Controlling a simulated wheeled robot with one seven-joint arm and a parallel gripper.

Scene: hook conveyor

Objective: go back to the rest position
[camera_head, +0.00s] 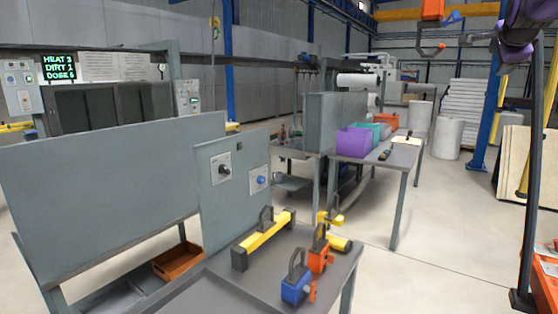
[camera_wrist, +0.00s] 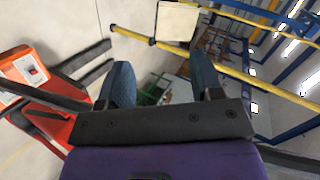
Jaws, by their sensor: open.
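My gripper (camera_wrist: 160,65) shows in the wrist view with its two dark blue-grey fingers apart. Nothing is between them; the space shows floor and distant structures. In the head view, purple and dark parts of my arm are at the upper right, raised above the benches.
Workpieces with hooks, including a yellow bar (camera_head: 268,232) and a blue block (camera_head: 296,289), stand on the near table (camera_head: 240,283). A purple bin (camera_head: 355,142) is on the far table.

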